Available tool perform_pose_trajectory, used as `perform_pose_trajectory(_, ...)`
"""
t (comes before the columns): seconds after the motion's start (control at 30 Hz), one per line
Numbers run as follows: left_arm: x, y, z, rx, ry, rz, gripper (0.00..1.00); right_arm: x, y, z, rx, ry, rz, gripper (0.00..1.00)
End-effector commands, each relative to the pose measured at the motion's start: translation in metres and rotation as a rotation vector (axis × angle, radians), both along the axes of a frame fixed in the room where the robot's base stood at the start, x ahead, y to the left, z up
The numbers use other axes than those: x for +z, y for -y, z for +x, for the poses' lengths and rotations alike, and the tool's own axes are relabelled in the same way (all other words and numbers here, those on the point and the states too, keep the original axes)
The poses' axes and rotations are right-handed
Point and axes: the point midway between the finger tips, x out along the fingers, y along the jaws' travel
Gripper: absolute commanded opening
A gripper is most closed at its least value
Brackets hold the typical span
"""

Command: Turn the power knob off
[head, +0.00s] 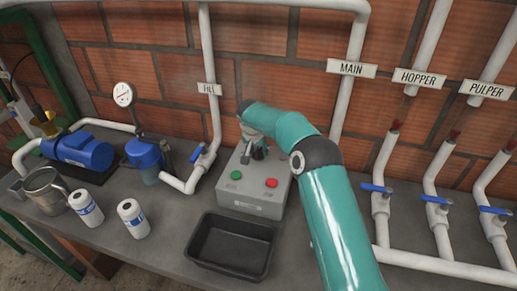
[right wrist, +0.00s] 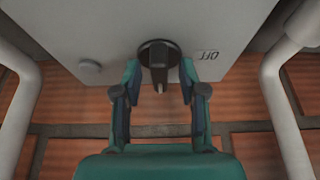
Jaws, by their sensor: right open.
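The black power knob (right wrist: 158,53) sits on the grey control box (right wrist: 95,25) in the right wrist view. Its raised grip runs up and down in that picture, with a pale mark at the lower end. An upside-down OFF label (right wrist: 208,55) is to its right. My right gripper (right wrist: 159,76) is open, one finger on each side of the knob, with gaps showing. In the head view my right gripper (head: 254,150) is over the top of the control box (head: 252,208) and largely covers the knob. My left gripper is not in view.
The box has a green button (head: 236,175) and a red button (head: 271,183). A black tray (head: 230,267) lies in front. Pipes with blue valves (head: 377,188) stand right; a blue pump (head: 80,150), metal jug (head: 46,190) and two white bottles (head: 85,207) stand left.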

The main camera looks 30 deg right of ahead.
Motion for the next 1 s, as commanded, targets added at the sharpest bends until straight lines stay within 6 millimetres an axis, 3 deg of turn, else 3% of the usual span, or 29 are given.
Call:
perform_pose_trajectory(0.1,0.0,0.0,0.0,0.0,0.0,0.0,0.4,0.0,0.0,0.0,0.0,0.0,0.0,0.38)
perform_pose_trajectory(0.33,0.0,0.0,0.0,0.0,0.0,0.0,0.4,0.0,0.0,0.0,0.0,0.0,0.0,0.0)
perform_pose_trajectory(0.73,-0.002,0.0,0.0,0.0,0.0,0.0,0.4,0.0,0.0,0.0,0.028,0.003,0.0,0.0)
perform_pose_trajectory(1.0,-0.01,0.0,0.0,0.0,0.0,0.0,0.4,0.0,0.0,0.0,0.156,0.005,0.0,0.0)
